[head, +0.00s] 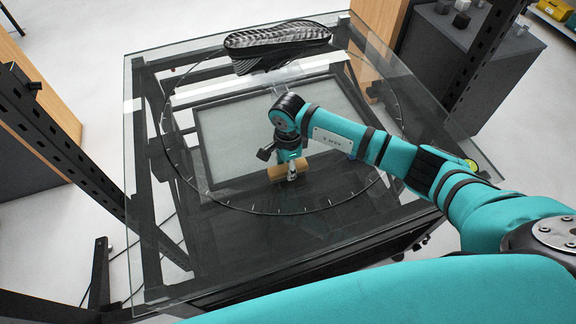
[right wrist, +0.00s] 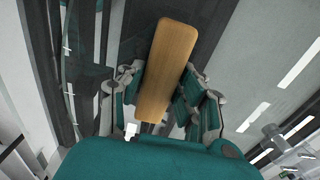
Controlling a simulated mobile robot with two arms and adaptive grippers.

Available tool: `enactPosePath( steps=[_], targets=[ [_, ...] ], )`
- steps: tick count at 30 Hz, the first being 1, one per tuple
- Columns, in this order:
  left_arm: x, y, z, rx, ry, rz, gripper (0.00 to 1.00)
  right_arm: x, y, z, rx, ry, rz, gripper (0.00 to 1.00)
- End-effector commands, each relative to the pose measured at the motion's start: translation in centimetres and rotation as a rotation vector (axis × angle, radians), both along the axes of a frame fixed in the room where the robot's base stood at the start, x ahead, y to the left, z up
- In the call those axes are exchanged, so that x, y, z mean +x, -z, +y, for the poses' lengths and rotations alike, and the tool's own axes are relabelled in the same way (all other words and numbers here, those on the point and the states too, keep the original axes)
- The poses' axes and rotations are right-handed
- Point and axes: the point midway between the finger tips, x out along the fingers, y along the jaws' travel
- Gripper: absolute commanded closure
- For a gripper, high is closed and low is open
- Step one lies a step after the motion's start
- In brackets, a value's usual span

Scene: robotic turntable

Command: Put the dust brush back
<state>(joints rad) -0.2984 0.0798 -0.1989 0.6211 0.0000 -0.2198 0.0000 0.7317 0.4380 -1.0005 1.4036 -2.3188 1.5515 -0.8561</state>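The dust brush (head: 288,169) shows as a light wooden block over the front-middle part of the glass turntable top (head: 300,225). My right gripper (head: 291,166) is at the brush, with a finger across its near side. In the right wrist view the long wooden back of the brush (right wrist: 165,70) lies between the two fingers, which press against both its long sides. The bristles are hidden. I cannot tell whether the brush touches the glass. My left gripper is not in view.
A black-and-grey shoe (head: 277,40) is at the far edge of the glass, on a clear support. Dark perforated posts (head: 45,135) stand left and right of the table. A dark cabinet (head: 480,60) with small blocks on it is at the back right. The glass's left front is clear.

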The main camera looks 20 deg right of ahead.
Motion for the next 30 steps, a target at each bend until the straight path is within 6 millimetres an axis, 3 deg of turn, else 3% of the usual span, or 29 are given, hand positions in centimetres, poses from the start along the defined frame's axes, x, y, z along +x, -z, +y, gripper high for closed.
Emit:
enactPosePath(
  steps=[5,17,30],
  targets=[
    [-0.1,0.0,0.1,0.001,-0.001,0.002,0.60,0.0,0.0,0.0,0.000,0.000,0.001,0.44],
    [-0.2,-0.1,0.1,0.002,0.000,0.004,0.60,0.1,-1.0,0.0,0.001,0.000,-0.003,0.44],
    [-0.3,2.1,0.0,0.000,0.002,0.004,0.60,0.1,-9.8,0.0,0.000,0.000,-0.004,0.44]
  ],
)
